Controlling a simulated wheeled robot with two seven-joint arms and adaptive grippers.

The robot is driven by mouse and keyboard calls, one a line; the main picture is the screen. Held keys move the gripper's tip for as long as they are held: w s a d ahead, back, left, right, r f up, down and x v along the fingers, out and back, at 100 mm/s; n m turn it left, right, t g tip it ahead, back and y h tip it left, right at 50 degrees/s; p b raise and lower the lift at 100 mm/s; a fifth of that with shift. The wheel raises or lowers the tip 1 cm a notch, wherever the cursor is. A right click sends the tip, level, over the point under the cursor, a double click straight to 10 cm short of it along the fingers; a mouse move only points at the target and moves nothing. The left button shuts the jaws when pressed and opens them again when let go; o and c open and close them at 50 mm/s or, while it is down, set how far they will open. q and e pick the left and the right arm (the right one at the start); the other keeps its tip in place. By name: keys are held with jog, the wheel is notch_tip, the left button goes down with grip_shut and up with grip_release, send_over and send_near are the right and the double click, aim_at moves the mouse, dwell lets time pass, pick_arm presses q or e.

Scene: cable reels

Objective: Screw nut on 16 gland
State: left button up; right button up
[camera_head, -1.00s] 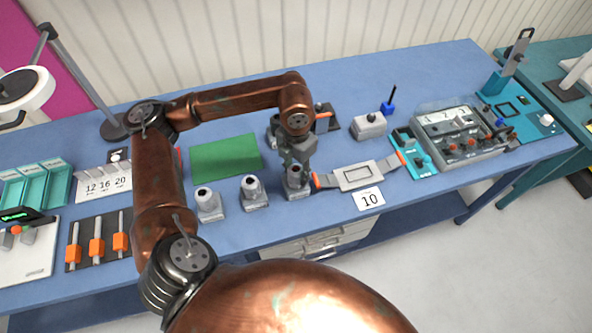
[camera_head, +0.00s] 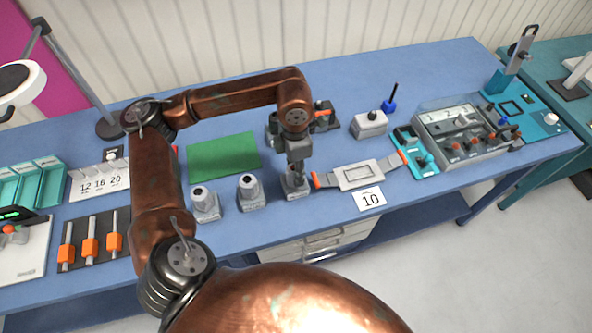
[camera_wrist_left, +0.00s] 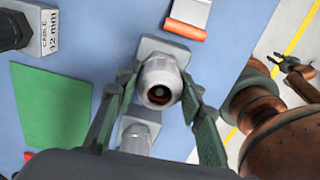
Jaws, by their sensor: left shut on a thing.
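Three grey metal glands stand in a row in the head view: the left gland (camera_head: 205,203), the middle gland (camera_head: 250,192) and the right gland (camera_head: 296,190). My left gripper (camera_head: 296,172) points down at the right gland from above. In the left wrist view, the gripper's two green-grey fingers (camera_wrist_left: 155,100) lie on either side of a silver nut (camera_wrist_left: 160,80) with a dark round opening, shut on it. The nut sits over a grey square base; its thread is hidden. No size label shows on this gland.
A block marked "CABLE 12 mm" (camera_wrist_left: 52,32) stands nearby. A green mat (camera_head: 224,157) lies behind the glands. A grey holder with orange ends (camera_head: 359,175) and a card marked 10 (camera_head: 370,199) are close on the right. Orange-handled pieces (camera_head: 90,243) lie at left.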

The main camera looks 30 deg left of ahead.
pick_arm(q)
jog(key=shift+m, duration=0.6)
jog(key=o, duration=1.3)
jog(key=shift+o, duration=0.2)
notch_tip(320, 180, up, 12)
jog(key=shift+f, duration=0.2)
jog(key=shift+r, duration=0.25)
